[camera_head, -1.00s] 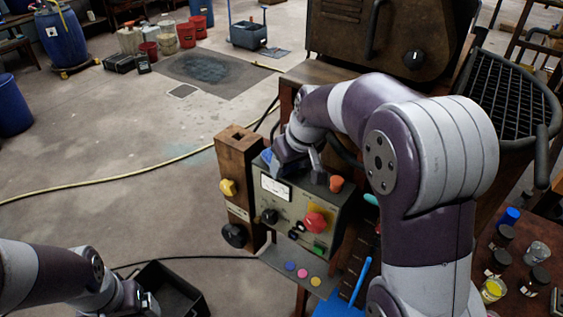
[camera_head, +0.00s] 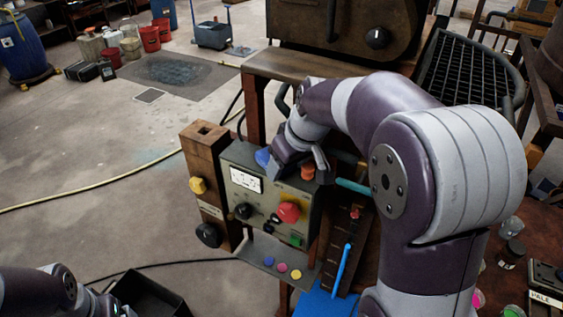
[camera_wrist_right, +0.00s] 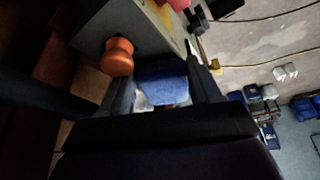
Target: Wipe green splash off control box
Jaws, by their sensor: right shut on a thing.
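The control box (camera_head: 268,203) is a grey-green panel with a white meter, a large red knob and a green button. An orange knob (camera_head: 307,172) stands on its top; it also shows in the wrist view (camera_wrist_right: 118,57). My right gripper (camera_head: 292,162) is at the box's top edge, shut on a blue pad (camera_head: 262,157). In the wrist view the blue pad (camera_wrist_right: 163,82) sits between the fingers, beside the orange knob. I cannot make out a green splash; the arm covers part of the box top. My left gripper (camera_head: 112,306) is low at left, its fingers unclear.
A wooden post (camera_head: 206,165) with yellow and black knobs adjoins the box. Below is a shelf (camera_head: 258,252) with coloured buttons. A blue tray (camera_head: 315,303) and jars (camera_head: 512,253) lie lower right. A black bin (camera_head: 155,295) is near my left arm.

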